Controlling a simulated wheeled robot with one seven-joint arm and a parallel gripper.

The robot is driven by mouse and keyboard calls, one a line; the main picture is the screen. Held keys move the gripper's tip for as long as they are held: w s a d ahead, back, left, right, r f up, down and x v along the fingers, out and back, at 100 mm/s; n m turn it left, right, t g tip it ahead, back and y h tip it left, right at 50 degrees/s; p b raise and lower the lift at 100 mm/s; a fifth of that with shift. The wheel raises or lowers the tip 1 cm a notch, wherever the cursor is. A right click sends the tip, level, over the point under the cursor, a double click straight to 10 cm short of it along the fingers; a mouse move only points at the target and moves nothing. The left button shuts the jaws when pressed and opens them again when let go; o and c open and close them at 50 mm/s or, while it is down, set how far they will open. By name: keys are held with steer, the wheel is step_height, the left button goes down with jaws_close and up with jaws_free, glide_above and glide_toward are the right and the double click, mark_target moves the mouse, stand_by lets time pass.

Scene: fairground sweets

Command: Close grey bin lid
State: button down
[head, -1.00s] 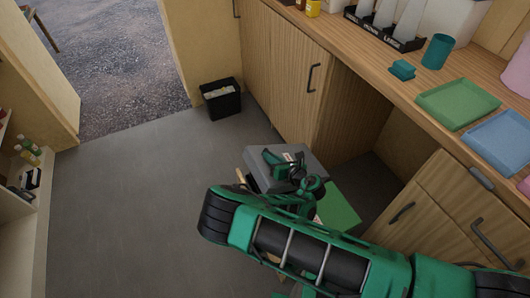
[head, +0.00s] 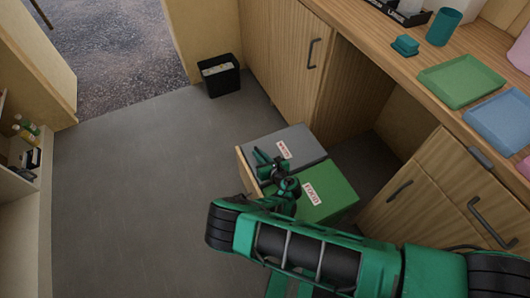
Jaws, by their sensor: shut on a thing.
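The grey bin lid (head: 303,144) carries a white label with red print and lies about level beside the green lid. My gripper (head: 268,163) is over the left part of the grey lid, shut on it; the exact contact at the fingertips is small and partly hidden by the gripper. Whether the lid is fully seated on its rim I cannot tell. My arm crosses the lower right of the view and hides the floor in front of the bins.
The green bin lid (head: 335,196), labelled FOOD, is next to the grey one. A pull-out wooden front (head: 246,175) stands at their left. A black waste bin (head: 221,82) stands by the doorway. The counter (head: 395,75) holds trays above. The floor at left is clear.

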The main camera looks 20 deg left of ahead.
steer(key=shift+f, duration=0.1)
steer(key=c, duration=1.8)
jaws_free()
steer(key=shift+f, duration=0.1)
steer(key=v, duration=1)
steer(key=shift+s+d, duration=0.2)
steer(key=shift+s, duration=0.1)
steer(key=shift+s+d, duration=0.1)
steer(key=shift+d, duration=0.05)
